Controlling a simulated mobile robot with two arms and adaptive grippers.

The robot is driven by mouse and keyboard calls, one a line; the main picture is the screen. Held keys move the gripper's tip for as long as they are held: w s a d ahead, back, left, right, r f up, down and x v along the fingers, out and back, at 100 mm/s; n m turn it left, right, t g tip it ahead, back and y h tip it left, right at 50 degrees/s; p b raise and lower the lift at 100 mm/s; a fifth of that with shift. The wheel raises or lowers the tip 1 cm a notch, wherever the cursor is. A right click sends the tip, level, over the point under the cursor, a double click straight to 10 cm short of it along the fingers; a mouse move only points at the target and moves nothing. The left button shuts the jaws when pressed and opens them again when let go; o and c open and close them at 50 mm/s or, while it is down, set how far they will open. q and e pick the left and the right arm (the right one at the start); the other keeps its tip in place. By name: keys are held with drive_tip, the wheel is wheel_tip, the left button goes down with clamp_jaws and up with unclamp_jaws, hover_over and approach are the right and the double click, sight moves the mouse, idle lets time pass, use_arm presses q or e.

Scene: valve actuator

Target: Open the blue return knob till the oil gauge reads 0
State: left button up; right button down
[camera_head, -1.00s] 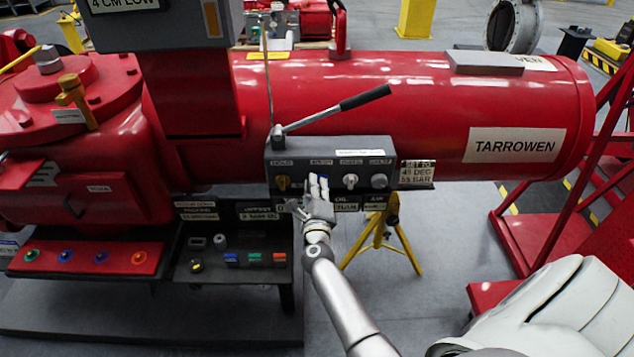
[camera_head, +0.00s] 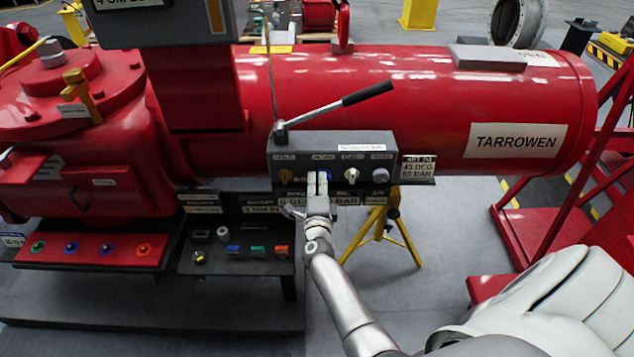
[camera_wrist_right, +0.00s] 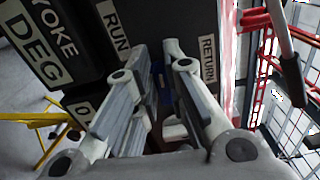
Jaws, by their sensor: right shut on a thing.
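The grey control block (camera_head: 375,147) sits in front of the red TARROWEN cylinder, with a row of knobs on its face. The blue return knob (camera_wrist_right: 161,83) shows as a small blue patch between my fingers in the wrist view, beside the RETURN label (camera_wrist_right: 208,62). My right gripper (camera_head: 317,178) is shut on this knob and hides most of it. It also shows in the wrist view (camera_wrist_right: 159,68). The readout strip (camera_head: 345,201) under the block is partly covered by my gripper, and I cannot read the oil value for certain. My left gripper is not in view.
An orange knob (camera_head: 285,176) is left of my gripper; a white knob (camera_head: 352,175) and a grey knob (camera_head: 380,175) are right of it. A black-handled lever (camera_head: 340,105) rises above the block. A yellow stand (camera_head: 400,235) is below, with a red frame (camera_head: 575,210) at right.

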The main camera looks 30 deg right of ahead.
drive_tip(key=shift+f, duration=0.1)
drive_tip(key=c, duration=1.5)
unclamp_jaws()
